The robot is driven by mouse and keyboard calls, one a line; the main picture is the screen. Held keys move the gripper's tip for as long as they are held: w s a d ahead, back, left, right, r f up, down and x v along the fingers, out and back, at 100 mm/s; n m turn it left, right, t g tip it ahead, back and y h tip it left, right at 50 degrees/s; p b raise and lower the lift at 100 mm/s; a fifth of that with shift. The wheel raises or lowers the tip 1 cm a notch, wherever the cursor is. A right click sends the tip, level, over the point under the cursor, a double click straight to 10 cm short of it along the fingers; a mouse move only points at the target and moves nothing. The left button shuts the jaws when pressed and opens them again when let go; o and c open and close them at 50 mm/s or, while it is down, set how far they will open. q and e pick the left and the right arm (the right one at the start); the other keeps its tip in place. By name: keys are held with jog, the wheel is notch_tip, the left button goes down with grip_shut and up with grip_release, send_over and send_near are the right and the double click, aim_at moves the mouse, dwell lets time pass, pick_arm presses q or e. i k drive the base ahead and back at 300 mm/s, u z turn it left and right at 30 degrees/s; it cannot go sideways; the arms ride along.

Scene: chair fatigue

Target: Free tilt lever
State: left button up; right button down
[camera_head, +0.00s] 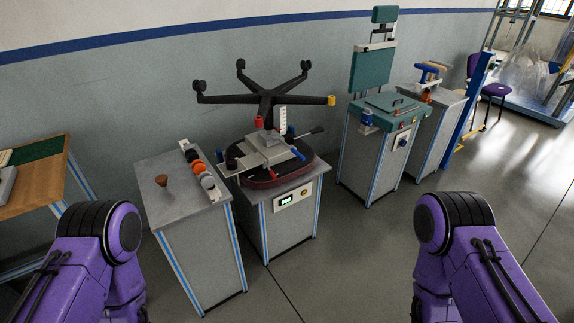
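An upside-down chair base (268,97) with several black legs and casters stands on a round dark red turntable (262,180) on the middle bench. Under its hub is a grey tilt mechanism (268,150). A lever with a black tip (317,130) sticks out from the mechanism to the right. A shorter lever with a blue grip (298,153) points toward the front right. I cannot tell which of them is the tilt lever. Only my purple arm links show at the lower left and lower right. Both grippers are outside the picture.
A grey cabinet (163,205) left of the turntable bench (256,222) carries a brown knob-like object (161,181) and a row of orange, grey and black parts (200,167). A teal-topped station (386,110) stands right. A wooden table (38,187) stands far left. Floor is clear in front right.

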aim_at(273, 175)
jog(key=z, duration=0.05)
jog(key=i, duration=1)
jog(key=u, duration=0.35)
